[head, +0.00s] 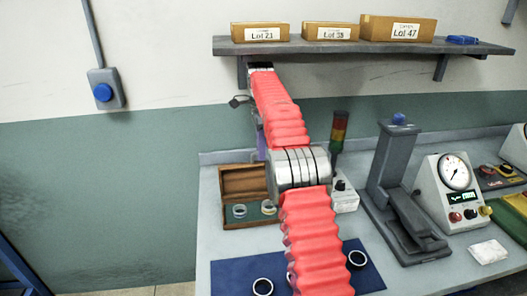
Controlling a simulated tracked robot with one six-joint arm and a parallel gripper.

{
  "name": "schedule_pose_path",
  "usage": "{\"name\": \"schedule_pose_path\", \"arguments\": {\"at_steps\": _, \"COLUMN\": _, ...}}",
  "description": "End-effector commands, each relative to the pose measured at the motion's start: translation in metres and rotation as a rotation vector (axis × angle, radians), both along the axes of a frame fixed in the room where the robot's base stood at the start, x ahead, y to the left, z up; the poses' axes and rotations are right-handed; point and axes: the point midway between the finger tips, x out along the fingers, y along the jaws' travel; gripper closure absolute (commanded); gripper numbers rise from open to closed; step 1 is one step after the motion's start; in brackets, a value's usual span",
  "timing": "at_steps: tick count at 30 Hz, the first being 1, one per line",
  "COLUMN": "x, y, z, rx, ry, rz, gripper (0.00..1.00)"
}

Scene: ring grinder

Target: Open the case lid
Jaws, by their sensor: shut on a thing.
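The wooden case (233,225) stands on the bench left of centre, with two pale rings in its green-lined inside. Its brown lid (242,180) is raised and stands up at the back, so the inside shows. My red-sleeved arm crosses the picture's middle and covers the case's right side. Past it, a purple part of my gripper (260,142) hangs just above the lid's upper right edge. The gripper is shut on the lid, but the fingertips are mostly hidden behind my arm.
A blue mat (228,278) with black rings lies in front. A signal light (339,127), a white control box (345,195), a grey press (390,170) and a gauge box (452,195) stand to the right. A shelf (360,47) with cartons hangs above.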

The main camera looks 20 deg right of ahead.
Motion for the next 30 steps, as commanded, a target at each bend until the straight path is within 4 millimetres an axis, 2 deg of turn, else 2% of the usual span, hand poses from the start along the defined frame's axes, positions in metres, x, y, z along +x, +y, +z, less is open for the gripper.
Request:
{"name": "schedule_pose_path", "arguments": {"at_steps": 5, "x": -0.002, "y": -0.003, "z": -0.005, "rx": -0.002, "ry": 0.012, "rz": -0.002, "gripper": 1.0}}
{"name": "schedule_pose_path", "arguments": {"at_steps": 6, "x": -0.002, "y": -0.003, "z": -0.005, "rx": -0.002, "ry": 0.012, "rz": -0.002, "gripper": 0.89}}
{"name": "schedule_pose_path", "arguments": {"at_steps": 14, "x": -0.001, "y": -0.001, "z": -0.002, "rx": -0.001, "ry": 0.005, "rz": 0.0, "gripper": 0.72}}
{"name": "schedule_pose_path", "arguments": {"at_steps": 18, "x": 0.0, "y": 0.0, "z": -0.001, "rx": 0.0, "ry": 0.003, "rz": 0.001, "gripper": 0.72}}
{"name": "schedule_pose_path", "arguments": {"at_steps": 23, "x": 0.001, "y": 0.007, "z": 0.0, "rx": 0.006, "ry": -0.003, "rz": 0.016, "gripper": 0.83}}
{"name": "schedule_pose_path", "arguments": {"at_steps": 26, "x": 0.005, "y": 0.025, "z": 0.001, "rx": 0.022, "ry": -0.017, "rz": 0.058, "gripper": 0.9}}
{"name": "schedule_pose_path", "arguments": {"at_steps": 30, "x": 0.011, "y": 0.066, "z": 0.006, "rx": 0.062, "ry": -0.049, "rz": 0.159, "gripper": 1.0}}
